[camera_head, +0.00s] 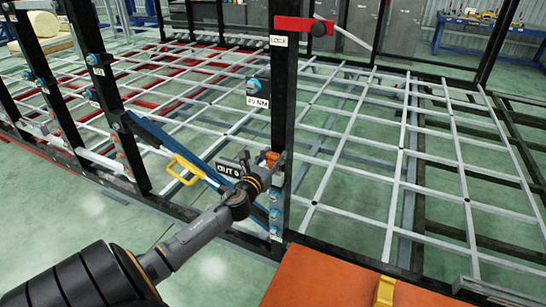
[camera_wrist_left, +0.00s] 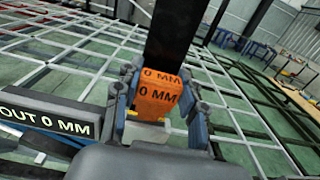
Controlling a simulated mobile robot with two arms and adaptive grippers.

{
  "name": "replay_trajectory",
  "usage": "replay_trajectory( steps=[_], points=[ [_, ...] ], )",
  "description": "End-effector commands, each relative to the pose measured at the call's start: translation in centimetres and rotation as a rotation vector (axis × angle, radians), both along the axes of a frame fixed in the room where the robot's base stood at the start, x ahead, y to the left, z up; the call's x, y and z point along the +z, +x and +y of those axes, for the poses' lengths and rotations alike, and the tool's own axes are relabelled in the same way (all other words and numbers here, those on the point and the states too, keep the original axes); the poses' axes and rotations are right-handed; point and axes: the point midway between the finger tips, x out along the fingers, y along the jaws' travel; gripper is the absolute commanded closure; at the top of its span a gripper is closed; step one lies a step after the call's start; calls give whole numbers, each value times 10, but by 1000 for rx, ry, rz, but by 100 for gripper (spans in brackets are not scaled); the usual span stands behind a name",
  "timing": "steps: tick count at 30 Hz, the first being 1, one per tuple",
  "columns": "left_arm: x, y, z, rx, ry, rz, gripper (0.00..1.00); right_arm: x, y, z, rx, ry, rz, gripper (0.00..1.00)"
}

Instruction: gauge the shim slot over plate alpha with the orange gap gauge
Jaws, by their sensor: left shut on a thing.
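My left gripper (camera_head: 274,160) is shut on the orange gap gauge (camera_wrist_left: 157,103), which carries "0 MM" labels. In the left wrist view the gauge stands between the two blue-grey fingers, in front of a black post (camera_wrist_left: 175,35). In the head view the gripper is at the lower part of the black post (camera_head: 283,95), and only a little orange shows. Whether the gauge touches the post or sits in a slot, I cannot tell. Plate alpha and the shim slot are not clearly identifiable. My right gripper is not in view.
A dark sign reading "OUT 0 MM" (camera_wrist_left: 45,125) is left of the gripper. Blue fittings (camera_head: 275,215) line the post below. A yellow handle (camera_head: 183,168) and blue bar are to the left. A red lock lever (camera_head: 305,26) is above. An orange surface (camera_head: 330,280) lies in front.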

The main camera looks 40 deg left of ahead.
Motion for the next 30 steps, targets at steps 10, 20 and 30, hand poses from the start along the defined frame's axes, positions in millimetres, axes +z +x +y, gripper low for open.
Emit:
replay_trajectory(
  steps=[10, 20, 30],
  points=[
    [-8, 0, 0, 0, 1, 0, 90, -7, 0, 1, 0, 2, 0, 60],
    [-15, 0, 0, 0, 1, 0, 90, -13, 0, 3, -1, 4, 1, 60],
    [-22, 0, 0, 0, 0, 0, 90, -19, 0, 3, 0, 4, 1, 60]
  ],
)
